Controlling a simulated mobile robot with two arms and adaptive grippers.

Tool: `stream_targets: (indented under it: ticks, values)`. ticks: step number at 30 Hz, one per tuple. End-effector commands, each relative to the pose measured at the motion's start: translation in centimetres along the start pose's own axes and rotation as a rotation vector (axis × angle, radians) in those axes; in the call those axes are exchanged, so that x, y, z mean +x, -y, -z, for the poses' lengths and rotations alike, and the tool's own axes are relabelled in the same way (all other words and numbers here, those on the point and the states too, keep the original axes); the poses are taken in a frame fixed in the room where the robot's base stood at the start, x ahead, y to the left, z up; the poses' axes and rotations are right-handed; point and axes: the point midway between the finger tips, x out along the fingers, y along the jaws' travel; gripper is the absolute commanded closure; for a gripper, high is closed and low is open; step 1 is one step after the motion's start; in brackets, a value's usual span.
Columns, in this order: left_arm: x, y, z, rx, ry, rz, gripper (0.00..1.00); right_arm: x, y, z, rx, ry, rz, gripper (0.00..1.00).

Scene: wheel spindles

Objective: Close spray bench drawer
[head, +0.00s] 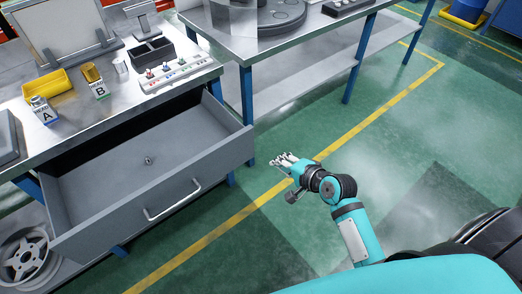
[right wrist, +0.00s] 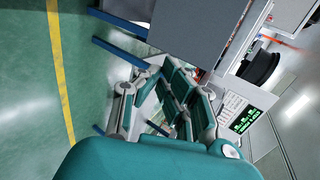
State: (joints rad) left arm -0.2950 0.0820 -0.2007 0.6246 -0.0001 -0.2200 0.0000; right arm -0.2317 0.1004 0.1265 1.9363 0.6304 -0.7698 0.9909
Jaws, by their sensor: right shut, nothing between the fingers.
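The spray bench drawer (head: 190,165) is pulled out from under the bench on the left in the head view. Its front has a silver bar handle (head: 172,201). In the right wrist view the gripper fingers (right wrist: 165,100) point away from the camera, with grey bench panels beyond. My left gripper is not in view.
The bench top (head: 120,115) holds bottles, a yellow tray (head: 47,83) and a row of small parts (head: 175,73). A second table (head: 295,40) stands behind. A wheel rim (head: 28,258) lies below the drawer. Green floor (head: 400,140) is clear around my right arm.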

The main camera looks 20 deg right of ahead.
Motion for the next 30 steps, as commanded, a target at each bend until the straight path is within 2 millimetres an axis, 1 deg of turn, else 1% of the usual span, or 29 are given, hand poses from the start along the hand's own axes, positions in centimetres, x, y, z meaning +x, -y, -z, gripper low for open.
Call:
stream_targets:
  ticks: [1, 5, 9, 11, 12, 15, 21, 30]
  values:
    - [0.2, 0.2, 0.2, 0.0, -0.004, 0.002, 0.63, 1.2, 0.0, 0.1, 0.001, 0.0, 0.001, 1.0]
    - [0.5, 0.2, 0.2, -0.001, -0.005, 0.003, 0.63, 4.1, 0.0, 0.0, 0.001, 0.001, 0.001, 1.0]
    - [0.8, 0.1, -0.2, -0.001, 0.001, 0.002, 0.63, 7.1, -0.1, 0.0, -0.001, 0.0, 0.0, 1.0]
    - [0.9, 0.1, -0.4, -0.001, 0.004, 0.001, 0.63, 8.1, 0.1, 0.0, -0.002, 0.0, 0.001, 1.0]
    - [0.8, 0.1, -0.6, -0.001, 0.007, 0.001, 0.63, 8.6, 0.7, 0.0, -0.002, 0.0, 0.003, 1.0]
    - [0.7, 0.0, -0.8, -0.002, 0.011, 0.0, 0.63, 9.8, 1.3, 0.0, -0.002, -0.001, 0.001, 1.0]
    - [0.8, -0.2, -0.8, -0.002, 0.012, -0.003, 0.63, 10.9, 1.9, 0.0, -0.002, -0.001, 0.0, 1.0]
    - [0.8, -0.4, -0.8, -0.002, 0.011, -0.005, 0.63, 11.0, 1.9, 0.0, -0.002, -0.001, -0.001, 1.0]
